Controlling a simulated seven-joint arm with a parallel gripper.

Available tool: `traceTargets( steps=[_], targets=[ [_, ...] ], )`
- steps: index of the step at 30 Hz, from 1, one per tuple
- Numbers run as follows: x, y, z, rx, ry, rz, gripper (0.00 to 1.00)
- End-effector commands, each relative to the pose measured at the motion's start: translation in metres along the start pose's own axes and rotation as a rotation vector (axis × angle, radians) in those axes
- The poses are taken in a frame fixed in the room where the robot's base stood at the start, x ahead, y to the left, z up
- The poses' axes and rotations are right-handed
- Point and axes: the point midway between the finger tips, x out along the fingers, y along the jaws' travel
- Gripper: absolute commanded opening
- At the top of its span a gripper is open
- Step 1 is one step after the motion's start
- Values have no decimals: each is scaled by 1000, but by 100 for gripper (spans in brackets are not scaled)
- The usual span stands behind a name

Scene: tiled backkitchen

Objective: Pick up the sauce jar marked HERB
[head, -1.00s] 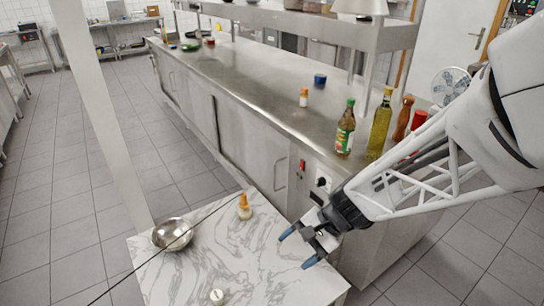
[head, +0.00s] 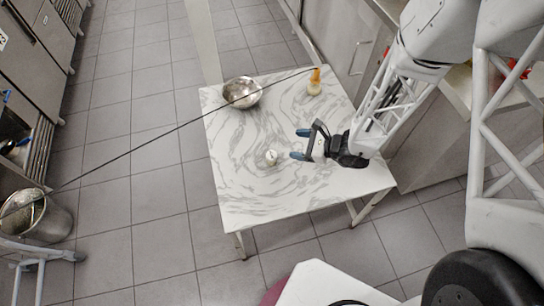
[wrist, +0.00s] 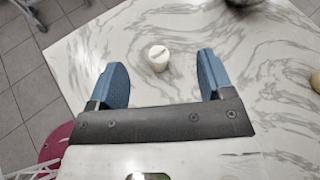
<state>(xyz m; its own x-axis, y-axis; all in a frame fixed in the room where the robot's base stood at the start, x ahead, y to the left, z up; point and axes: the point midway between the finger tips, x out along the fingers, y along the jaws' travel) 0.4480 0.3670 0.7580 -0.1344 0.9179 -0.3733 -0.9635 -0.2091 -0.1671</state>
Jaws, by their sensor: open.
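A small white-lidded jar (head: 271,157) stands upright on the marble table (head: 240,205). Its lid also shows in the wrist view (wrist: 158,58), centred ahead between the two fingers. A mark on the lid is too small to read, so I cannot tell if it says HERB. A second container, with an orange top and pale body (head: 314,82), stands at the table's far edge; no label is legible. My gripper (head: 300,144), with blue fingertips, is open and empty, to the right of the white-lidded jar and apart from it.
A metal bowl (head: 242,92) sits at the table's far left corner. A steel counter (head: 345,40) stands behind the table. A metal bin (head: 38,215) is on the floor at left. The marble around the white-lidded jar is clear.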

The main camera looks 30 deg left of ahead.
Motion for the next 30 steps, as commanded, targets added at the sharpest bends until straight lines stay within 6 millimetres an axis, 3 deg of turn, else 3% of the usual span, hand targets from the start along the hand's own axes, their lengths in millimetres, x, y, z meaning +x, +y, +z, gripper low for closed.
traceTargets(
  steps=[6,12,30],
  targets=[
    [39,15,-51,145,6,-82,74],
    [57,25,-81,223,20,-136,74],
    [65,28,-89,244,24,-152,74]
  ],
)
